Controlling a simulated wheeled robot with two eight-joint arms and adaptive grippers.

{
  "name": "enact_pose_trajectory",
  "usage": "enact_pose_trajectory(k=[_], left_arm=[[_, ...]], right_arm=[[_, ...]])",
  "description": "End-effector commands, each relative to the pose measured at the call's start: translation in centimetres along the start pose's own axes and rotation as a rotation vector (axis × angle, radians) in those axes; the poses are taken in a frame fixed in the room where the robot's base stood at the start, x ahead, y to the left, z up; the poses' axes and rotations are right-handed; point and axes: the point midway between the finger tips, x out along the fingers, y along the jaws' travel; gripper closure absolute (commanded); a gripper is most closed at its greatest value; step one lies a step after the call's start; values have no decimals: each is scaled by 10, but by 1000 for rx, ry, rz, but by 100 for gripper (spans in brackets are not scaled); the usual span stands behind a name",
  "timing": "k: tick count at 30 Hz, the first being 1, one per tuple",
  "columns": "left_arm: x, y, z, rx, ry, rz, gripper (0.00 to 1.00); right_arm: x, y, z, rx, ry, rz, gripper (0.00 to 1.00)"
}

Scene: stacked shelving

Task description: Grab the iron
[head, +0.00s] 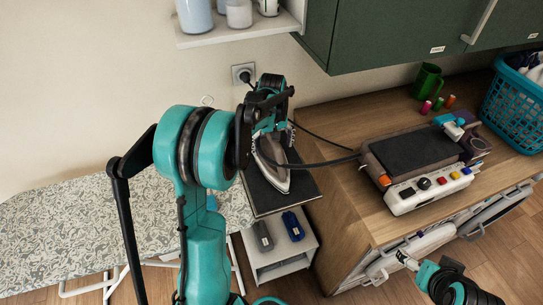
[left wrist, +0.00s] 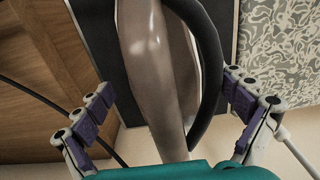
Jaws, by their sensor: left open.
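The iron (head: 272,167) rests tilted on a dark board (head: 262,198) on the small white stand beside the ironing board. In the left wrist view, its pale body (left wrist: 150,65) and dark curved handle (left wrist: 211,70) lie between my finger pads. My left gripper (head: 274,122) is at the iron's upper end, and its fingers (left wrist: 168,88) are spread open on either side. I cannot tell whether either finger touches the iron. Part of the iron is hidden behind my gripper. Part of my right arm's end (head: 408,261) shows low at the right; its jaw state is unclear.
The patterned ironing board (head: 60,225) is at left. The wooden counter (head: 330,190) at right holds a sewing box (head: 415,160), green mug (head: 427,80) and teal basket (head: 515,105). A black cord (head: 325,164) crosses toward the counter. Green cabinets (head: 400,35) hang above.

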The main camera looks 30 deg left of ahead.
Motion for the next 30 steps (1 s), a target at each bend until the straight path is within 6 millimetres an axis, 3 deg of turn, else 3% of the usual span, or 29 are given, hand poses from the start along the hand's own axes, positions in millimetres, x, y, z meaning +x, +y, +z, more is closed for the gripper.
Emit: enact_pose_trajectory(k=[6,7,15,18,30], left_arm=[[0,0,0,0,0,0,3],[0,0,0,0,0,0,9],[1,0,0,0,-1,0,80],[2,0,1,0,-2,0,100],[4,2,1,2,-3,5,100]], right_arm=[[0,0,0,0,0,0,16],[0,0,0,0,0,0,16],[0,0,0,0,0,0,16],[0,0,0,0,0,0,16],[2,0,1,0,0,0,16]])
